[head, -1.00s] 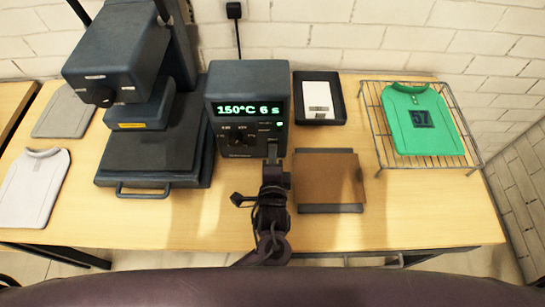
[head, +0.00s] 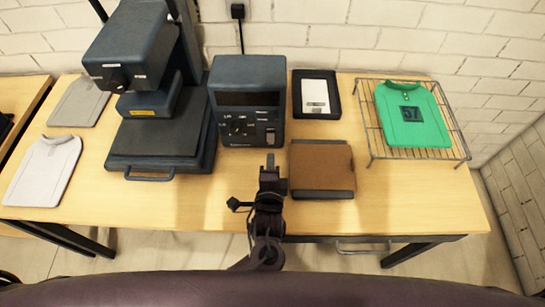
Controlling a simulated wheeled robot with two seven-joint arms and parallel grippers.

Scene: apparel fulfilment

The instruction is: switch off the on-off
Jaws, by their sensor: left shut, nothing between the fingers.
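The dark blue control box (head: 248,102) stands in the middle of the table. Its display (head: 248,99) is dark, and its green light is not lit. A dial (head: 238,127) sits on its front. My right gripper is not in view.
The heat press (head: 140,105) with its front handle stands left of the box. A brown pad (head: 321,166), a black tray (head: 317,94) and a wire rack (head: 440,151) with a green shirt (head: 412,115) are to the right. Pale shirts (head: 42,170) lie at left.

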